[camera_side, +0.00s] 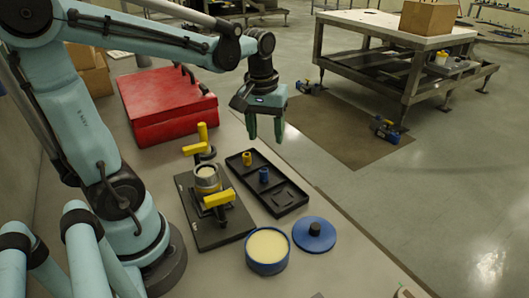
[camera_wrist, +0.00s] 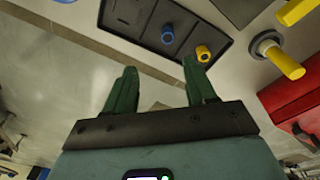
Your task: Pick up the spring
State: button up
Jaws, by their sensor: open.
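My gripper (camera_side: 266,138) is open and empty, pointing down in the air above the far end of the black tray. In the wrist view its two green fingers (camera_wrist: 160,66) are apart with nothing between them. A small yellow cylinder (camera_side: 247,159) stands in the tray's far compartment; in the wrist view (camera_wrist: 203,53) it lies just beyond the right fingertip and shows a dark hole in its end. A small blue cylinder (camera_side: 264,175) stands in the neighbouring compartment and shows farther off in the wrist view (camera_wrist: 168,33). I cannot tell which one is the spring.
The black tray (camera_side: 287,207) has bare compartments nearer the side camera. Left of it is a dark plate (camera_side: 213,237) with yellow-handled clamps (camera_side: 218,199) around a metal ring part (camera_side: 206,176). A red case (camera_side: 168,108), a blue tub (camera_side: 267,268) and its lid (camera_side: 314,235) stand around.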

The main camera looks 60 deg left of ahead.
jog(key=a+n+g, duration=0.1)
jog(key=a+n, duration=0.1)
send_over(264, 169)
notch_tip(264, 169, down, 7)
jog(key=shift+w+a+r, duration=0.1)
jog(key=shift+a+r, duration=0.05)
jog(key=shift+d+f, duration=0.2)
jog(key=shift+f, duration=2.8)
jog(key=shift+s, duration=0.2)
grip_shut()
